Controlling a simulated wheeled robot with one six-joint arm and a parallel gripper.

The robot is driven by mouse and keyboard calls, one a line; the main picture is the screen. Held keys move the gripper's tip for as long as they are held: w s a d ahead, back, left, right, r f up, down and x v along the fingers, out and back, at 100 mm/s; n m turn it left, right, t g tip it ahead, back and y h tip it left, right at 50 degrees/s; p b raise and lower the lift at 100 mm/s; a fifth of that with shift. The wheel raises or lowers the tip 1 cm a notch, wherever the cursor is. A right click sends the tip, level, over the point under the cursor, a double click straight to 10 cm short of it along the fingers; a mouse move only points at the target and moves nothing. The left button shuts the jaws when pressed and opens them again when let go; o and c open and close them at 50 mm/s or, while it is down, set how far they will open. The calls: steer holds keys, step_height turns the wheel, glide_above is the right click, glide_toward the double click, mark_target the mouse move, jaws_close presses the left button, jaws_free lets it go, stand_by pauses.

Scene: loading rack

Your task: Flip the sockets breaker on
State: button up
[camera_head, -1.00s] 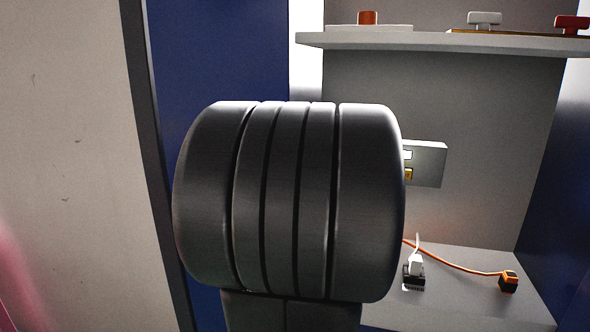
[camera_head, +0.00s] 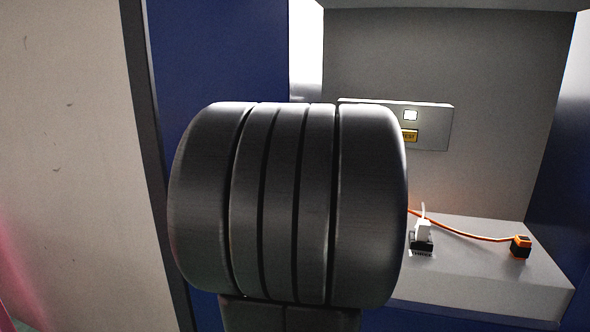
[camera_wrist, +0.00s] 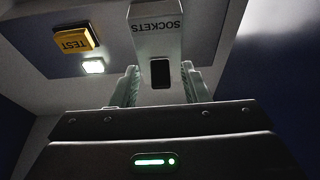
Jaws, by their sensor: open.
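In the wrist view the sockets breaker (camera_wrist: 160,73) is a small dark rocker below the upside-down word SOCKETS on a grey housing (camera_wrist: 155,45). My gripper (camera_wrist: 160,88) is open, with one finger on each side of the dark rocker in the picture. Whether the fingers touch it, and which way the rocker is set, I cannot tell. In the head view the grey breaker panel (camera_head: 436,128) is on the back wall, its left part hidden behind my dark arm. My gripper is hidden there too.
A yellow TEST button (camera_wrist: 75,40) and a lit white square (camera_wrist: 93,66) are left of the breaker in the wrist view. In the head view a white plug (camera_head: 423,231), an orange cable (camera_head: 465,234) and an orange-black connector (camera_head: 520,246) lie on a grey ledge (camera_head: 480,280).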

steer(key=f+t+b, duration=0.1)
steer(key=t+b, duration=0.1)
steer(key=b, duration=0.2)
steer(key=shift+w+f+h, duration=0.1)
steer(key=shift+f+h, duration=0.05)
steer(key=shift+h, duration=0.15)
steer(key=shift+t+b, duration=0.3)
steer(key=shift+t, duration=0.1)
